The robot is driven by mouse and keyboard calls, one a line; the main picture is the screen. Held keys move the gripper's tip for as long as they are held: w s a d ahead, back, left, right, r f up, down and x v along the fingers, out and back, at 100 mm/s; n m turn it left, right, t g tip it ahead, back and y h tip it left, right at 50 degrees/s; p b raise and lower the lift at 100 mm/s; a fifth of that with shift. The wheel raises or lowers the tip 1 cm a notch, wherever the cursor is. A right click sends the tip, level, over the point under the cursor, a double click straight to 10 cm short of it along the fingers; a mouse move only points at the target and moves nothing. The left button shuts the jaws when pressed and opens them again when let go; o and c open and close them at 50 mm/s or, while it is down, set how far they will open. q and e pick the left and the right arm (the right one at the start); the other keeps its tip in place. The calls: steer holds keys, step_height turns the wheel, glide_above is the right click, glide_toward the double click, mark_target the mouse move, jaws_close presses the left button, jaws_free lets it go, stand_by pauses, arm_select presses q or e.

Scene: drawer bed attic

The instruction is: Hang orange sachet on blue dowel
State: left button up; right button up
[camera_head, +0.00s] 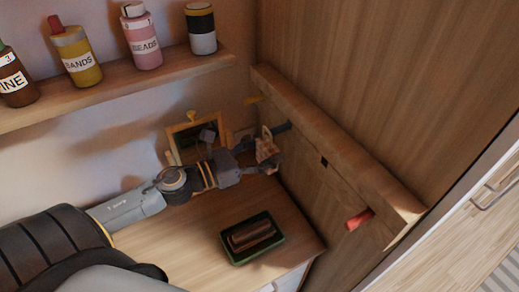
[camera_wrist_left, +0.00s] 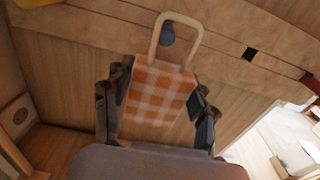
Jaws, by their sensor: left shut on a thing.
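The orange-and-white checked sachet (camera_head: 267,149) is held between the fingers of my left gripper (camera_head: 262,156). In the left wrist view the sachet (camera_wrist_left: 158,92) hangs upright with its pale stiff loop (camera_wrist_left: 157,40) above it. My left gripper (camera_wrist_left: 158,108) is shut on the sachet's sides. The blue dowel (camera_head: 283,127) sticks out from the wooden rail at the back right. In the wrist view the blue dowel's end (camera_wrist_left: 167,33) shows inside the loop's opening. I cannot tell whether the loop is around the dowel or just in front of it. My right gripper is not in view.
A dark green tray (camera_head: 236,257) sits on the desk below. A shelf (camera_head: 120,86) holds several bottles.

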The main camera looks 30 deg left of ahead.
arm_select(q)
steer(key=shift+w+d+p, duration=0.3)
steer(key=shift+w+d, duration=0.05)
steer(key=shift+w, duration=0.3)
steer(key=shift+c, duration=0.6)
steer(key=shift+w+d+f, duration=0.1)
steer(key=shift+w+f, duration=0.05)
steer(key=shift+w, duration=0.05)
jaws_close()
steer(key=shift+w+d+f, duration=0.4)
steer(key=shift+d, duration=0.05)
steer(key=shift+f, duration=0.1)
